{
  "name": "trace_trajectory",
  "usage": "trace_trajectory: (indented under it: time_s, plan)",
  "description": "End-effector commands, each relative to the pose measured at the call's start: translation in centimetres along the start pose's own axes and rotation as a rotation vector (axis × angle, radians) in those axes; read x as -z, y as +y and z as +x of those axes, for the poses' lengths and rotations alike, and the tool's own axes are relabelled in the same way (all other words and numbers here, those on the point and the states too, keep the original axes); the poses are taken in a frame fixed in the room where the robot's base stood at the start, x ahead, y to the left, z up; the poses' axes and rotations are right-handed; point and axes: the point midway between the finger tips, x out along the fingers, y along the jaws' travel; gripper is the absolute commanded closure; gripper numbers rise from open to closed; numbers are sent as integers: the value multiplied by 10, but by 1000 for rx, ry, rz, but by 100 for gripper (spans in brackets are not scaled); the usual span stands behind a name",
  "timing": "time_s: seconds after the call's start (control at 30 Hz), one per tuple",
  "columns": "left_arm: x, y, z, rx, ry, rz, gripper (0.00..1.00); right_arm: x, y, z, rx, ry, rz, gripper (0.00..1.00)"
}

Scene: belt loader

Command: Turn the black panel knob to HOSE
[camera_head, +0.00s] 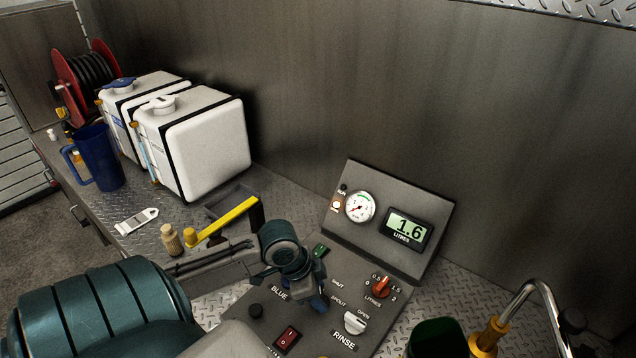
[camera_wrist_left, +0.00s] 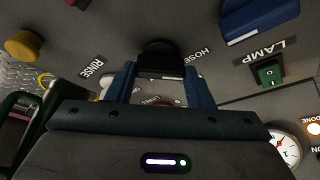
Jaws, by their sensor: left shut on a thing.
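The black panel knob (camera_wrist_left: 160,58) sits between the two blue fingers of my left gripper (camera_wrist_left: 162,82) in the left wrist view. The fingers are shut on it. A white mark shows along its lower edge, but I cannot tell its exact setting. The HOSE label (camera_wrist_left: 197,62) is just right of the knob in that view. In the head view my left gripper (camera_head: 298,290) is over the sloped panel (camera_head: 312,340). It hides the knob and the HOSE label there.
A red dial (camera_head: 381,287), a white RINSE knob (camera_head: 355,322), a red rocker switch (camera_head: 287,341) and a green LAMP switch (camera_wrist_left: 268,72) are close by. The display (camera_head: 407,229) reads 1.6 litres. White tanks (camera_head: 205,145) and a blue jug (camera_head: 99,158) stand at the left.

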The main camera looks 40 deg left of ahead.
Motion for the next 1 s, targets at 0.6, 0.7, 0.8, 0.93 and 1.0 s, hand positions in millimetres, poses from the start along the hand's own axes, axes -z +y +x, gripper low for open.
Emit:
trace_trajectory:
  time_s: [0.6, 0.7, 0.8, 0.93, 1.0]
  plan:
    - [1, 0, 0, 12, 2, -25, 41, 0, 2, -2, -2, 0, -1, 54]
    - [1, 0, 0, 12, 1, -25, 31, 0, 2, -2, -2, 0, -1, 54]
    - [0, 0, 0, 12, 1, -25, 31, 0, 2, -2, -2, 0, -1, 54]
    - [0, 0, 0, 12, 0, -24, 31, 0, 2, -2, -2, 0, -1, 54]
    - [0, 0, -2, 12, 0, -23, 31, 0, 2, -2, -2, 0, -1, 54]
